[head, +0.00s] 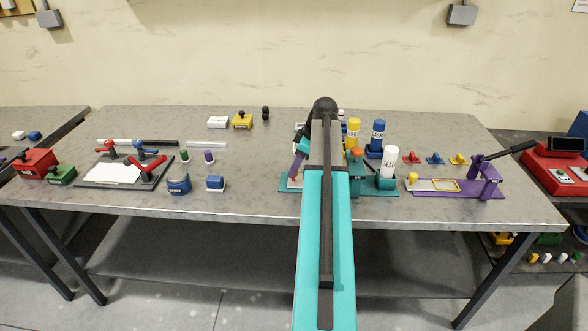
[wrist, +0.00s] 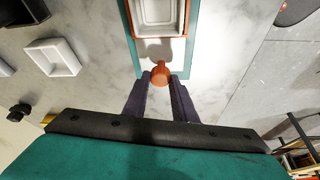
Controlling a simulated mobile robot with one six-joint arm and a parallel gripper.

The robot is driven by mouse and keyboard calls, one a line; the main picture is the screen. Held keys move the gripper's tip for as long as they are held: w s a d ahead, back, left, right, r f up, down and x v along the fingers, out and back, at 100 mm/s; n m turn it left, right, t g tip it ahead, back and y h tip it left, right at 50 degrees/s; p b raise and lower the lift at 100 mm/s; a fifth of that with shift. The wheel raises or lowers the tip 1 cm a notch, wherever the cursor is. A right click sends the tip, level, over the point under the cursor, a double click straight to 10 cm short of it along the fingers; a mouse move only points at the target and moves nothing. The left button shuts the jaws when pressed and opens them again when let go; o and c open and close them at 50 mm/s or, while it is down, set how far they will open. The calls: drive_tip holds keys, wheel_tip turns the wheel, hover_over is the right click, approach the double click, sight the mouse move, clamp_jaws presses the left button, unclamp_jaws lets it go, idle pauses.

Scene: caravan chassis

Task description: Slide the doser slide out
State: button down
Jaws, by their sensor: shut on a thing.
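The doser slide shows in the wrist view as an orange-rimmed frame around a white tray (wrist: 163,14), lying on a teal base (wrist: 128,38). Its round orange knob (wrist: 161,70) sticks out towards me. My gripper (wrist: 160,79) is shut on this knob, one dark finger on each side. In the head view the teal doser base (head: 385,189) stands on the workbench, with a teal post carrying an orange top beside my arm. My arm hides most of the slide and the knob there.
A white bottle (head: 389,160), a blue bottle (head: 377,133) and a yellow bottle (head: 352,132) stand close right of my arm. A purple lever press (head: 456,187) is further right. A clamp plate (head: 112,172) and small blocks stand left. A white open tray (wrist: 58,56) lies left in the wrist view.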

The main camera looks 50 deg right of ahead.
drive_tip(key=c, duration=1.5)
unclamp_jaws()
drive_tip(key=shift+w+a, duration=0.25)
drive_tip(key=shift+a, duration=0.05)
drive_tip(key=shift+o, duration=0.2)
drive_tip(key=shift+s+d, duration=0.1)
drive_tip(key=shift+d, duration=0.05)
drive_tip(key=shift+r, duration=0.1)
drive_tip(key=b+v, duration=0.2)
drive_tip(key=v, duration=1.1)
drive_tip(key=shift+s+d+r+b, duration=0.2)
drive_tip(key=shift+s+b, duration=0.05)
drive_tip(key=shift+b, duration=0.1)
drive_tip(key=shift+r, duration=0.1)
